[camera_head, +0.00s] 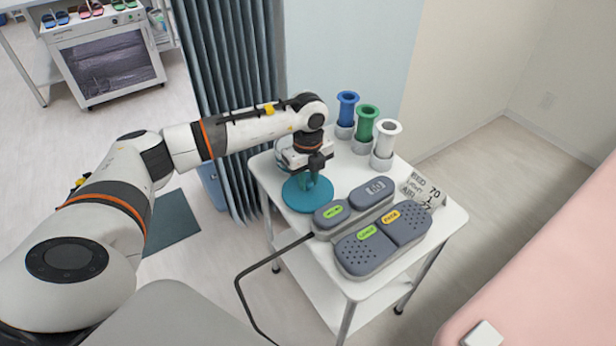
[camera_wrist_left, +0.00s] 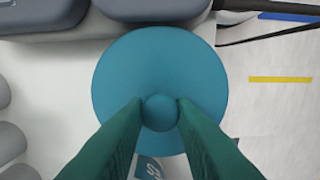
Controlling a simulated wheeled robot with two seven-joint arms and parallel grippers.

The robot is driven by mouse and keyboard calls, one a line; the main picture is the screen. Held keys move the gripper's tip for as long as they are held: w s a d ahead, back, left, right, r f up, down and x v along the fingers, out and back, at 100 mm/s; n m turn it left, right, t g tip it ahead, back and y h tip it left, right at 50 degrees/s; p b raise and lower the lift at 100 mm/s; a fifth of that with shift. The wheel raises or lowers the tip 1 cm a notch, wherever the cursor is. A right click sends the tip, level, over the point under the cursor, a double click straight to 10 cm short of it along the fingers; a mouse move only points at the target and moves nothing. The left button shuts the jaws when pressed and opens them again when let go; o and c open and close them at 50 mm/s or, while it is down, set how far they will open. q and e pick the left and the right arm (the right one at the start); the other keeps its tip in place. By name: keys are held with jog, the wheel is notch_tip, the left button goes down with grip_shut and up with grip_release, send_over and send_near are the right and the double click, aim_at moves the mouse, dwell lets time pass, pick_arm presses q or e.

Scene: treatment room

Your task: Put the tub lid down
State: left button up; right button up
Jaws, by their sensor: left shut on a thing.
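The tub lid (camera_head: 299,199) is a round teal disc with a small ball knob. In the head view it is at the left part of the white trolley top, below my left gripper (camera_head: 308,181). In the left wrist view the lid (camera_wrist_left: 160,70) fills the middle, and the green fingers of my left gripper (camera_wrist_left: 160,112) are shut on its knob. The lid looks level and low over the trolley top; I cannot tell whether it touches. My right gripper is not in view.
The white trolley (camera_head: 445,228) carries a grey device (camera_head: 372,255) with pads right beside the lid. A card (camera_head: 428,190) stands at right. A black cable (camera_head: 262,262) hangs off the front left.

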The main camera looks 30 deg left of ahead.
aim_at(308, 182)
pick_arm(q)
jog(key=o, duration=1)
jog(key=shift+f, duration=0.15)
jog(key=shift+r, duration=0.35)
notch_tip(308, 182, up, 12)
jog(key=shift+f, duration=0.1)
